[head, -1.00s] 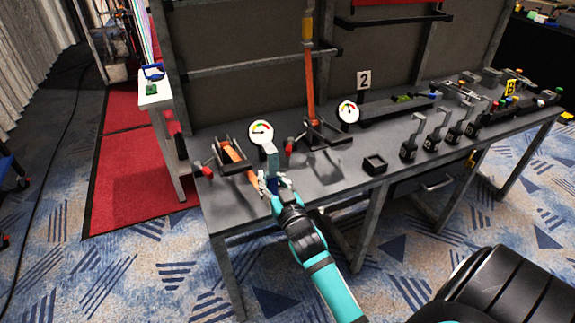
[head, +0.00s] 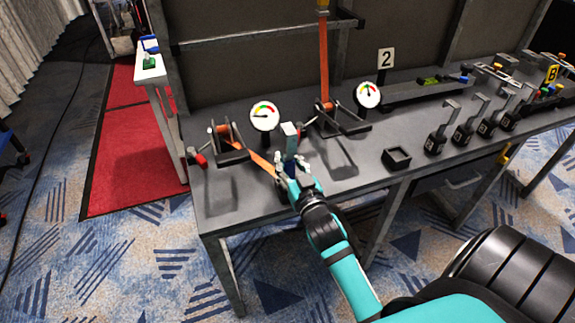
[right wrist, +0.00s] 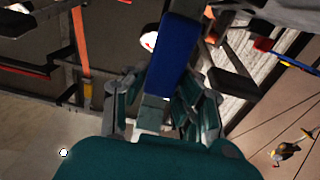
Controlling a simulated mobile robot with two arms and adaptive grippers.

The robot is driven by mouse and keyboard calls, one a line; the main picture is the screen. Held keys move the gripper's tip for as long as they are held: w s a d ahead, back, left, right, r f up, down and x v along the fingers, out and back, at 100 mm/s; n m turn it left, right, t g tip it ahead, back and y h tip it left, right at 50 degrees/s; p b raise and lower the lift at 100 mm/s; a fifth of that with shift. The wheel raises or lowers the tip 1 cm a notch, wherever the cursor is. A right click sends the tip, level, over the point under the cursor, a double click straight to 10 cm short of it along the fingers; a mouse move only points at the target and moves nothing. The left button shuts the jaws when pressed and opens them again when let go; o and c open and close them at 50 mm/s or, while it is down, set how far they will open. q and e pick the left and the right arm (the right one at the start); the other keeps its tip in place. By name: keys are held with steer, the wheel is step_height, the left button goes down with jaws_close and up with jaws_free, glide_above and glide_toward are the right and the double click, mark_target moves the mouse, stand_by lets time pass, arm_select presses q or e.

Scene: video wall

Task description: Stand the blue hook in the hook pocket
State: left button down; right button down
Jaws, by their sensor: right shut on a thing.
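My right gripper (head: 288,178) is shut on the blue hook (head: 291,165), above the front part of the grey workbench (head: 238,205). The hook is roughly upright, with a pale grey upper end; its lower end is hidden by the gripper. In the right wrist view, the blue hook (right wrist: 175,55) extends from between the fingers of my gripper (right wrist: 160,100). A small black open-topped box (head: 396,157), apparently the hook pocket, sits on the bench to the right of the gripper, apart from the hook. My left gripper is not in view.
Several black hooked stands (head: 437,140) are right of the pocket. A sign "2" (head: 386,58) stands behind. Bare bench lies between gripper and pocket.

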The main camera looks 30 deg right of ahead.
steer(key=shift+s+r, duration=0.1)
steer(key=shift+s, duration=0.15)
steer(key=c, duration=1.1)
jaws_free()
steer(key=shift+f, duration=0.2)
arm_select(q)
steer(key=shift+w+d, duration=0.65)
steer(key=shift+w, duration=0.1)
arm_select(e)
steer(key=shift+o, duration=0.2)
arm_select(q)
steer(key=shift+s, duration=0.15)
arm_select(e)
steer(key=shift+r, duration=0.1)
steer(key=shift+r, duration=0.15)
steer(key=shift+s+a, duration=0.1)
steer(key=shift+s, duration=0.15)
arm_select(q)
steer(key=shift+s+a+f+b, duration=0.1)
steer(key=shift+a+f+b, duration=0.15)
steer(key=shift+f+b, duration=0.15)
arm_select(e)
steer(key=v, duration=1.1)
steer(key=shift+s, duration=0.25)
steer(key=shift+a, duration=0.15)
